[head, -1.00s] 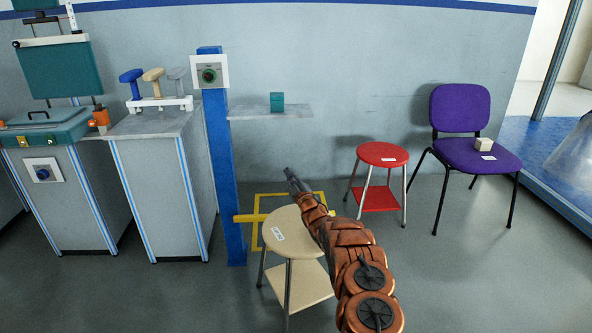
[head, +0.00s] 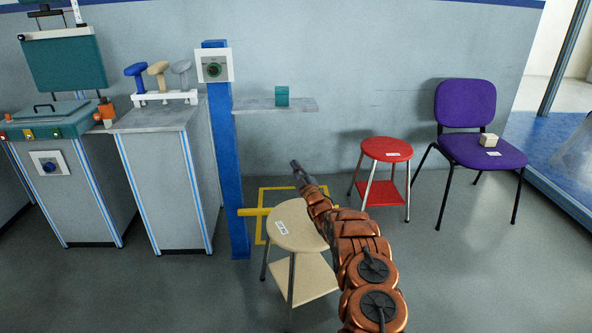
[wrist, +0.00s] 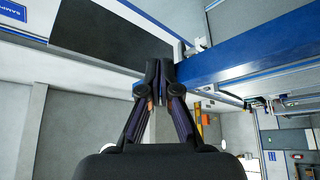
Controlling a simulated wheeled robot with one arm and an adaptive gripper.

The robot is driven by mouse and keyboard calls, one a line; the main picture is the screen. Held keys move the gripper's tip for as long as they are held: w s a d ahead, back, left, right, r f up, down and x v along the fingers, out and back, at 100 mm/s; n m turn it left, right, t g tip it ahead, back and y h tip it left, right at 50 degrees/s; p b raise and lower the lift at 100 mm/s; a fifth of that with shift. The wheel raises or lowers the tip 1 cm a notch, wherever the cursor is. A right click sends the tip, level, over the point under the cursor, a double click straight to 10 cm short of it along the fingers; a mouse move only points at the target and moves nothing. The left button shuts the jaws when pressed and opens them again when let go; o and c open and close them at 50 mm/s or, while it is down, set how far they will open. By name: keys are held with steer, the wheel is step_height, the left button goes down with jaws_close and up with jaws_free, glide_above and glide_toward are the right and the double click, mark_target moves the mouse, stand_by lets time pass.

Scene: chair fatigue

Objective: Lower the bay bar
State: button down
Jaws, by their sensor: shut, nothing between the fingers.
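The bay bar (head: 251,211) is a yellow bar at the low part of the blue post (head: 228,160). It runs level to the right, partly hidden behind the beige stool (head: 297,226) and my arm. My gripper (head: 295,166) is above and to the right of the bar's visible end, apart from it in the picture; its depth is hard to judge. In the wrist view, my gripper's dark fingers (wrist: 160,72) meet at the tips with nothing between them. A blue beam (wrist: 250,58) lies just right of the fingertips there.
A yellow floor outline (head: 262,190) lies behind the beige stool. A red stool (head: 386,150) and a purple chair (head: 465,104) stand to the right. A grey shelf (head: 300,104) juts from the wall. Grey cabinets (head: 165,185) stand left of the post. The right foreground floor is clear.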

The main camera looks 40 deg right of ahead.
steer(key=s+a+f+p, duration=0.1)
steer(key=s+a+f, duration=0.2)
steer(key=s+a, duration=0.2)
steer(key=shift+s+p, duration=0.35)
steer(key=shift+s, duration=0.95)
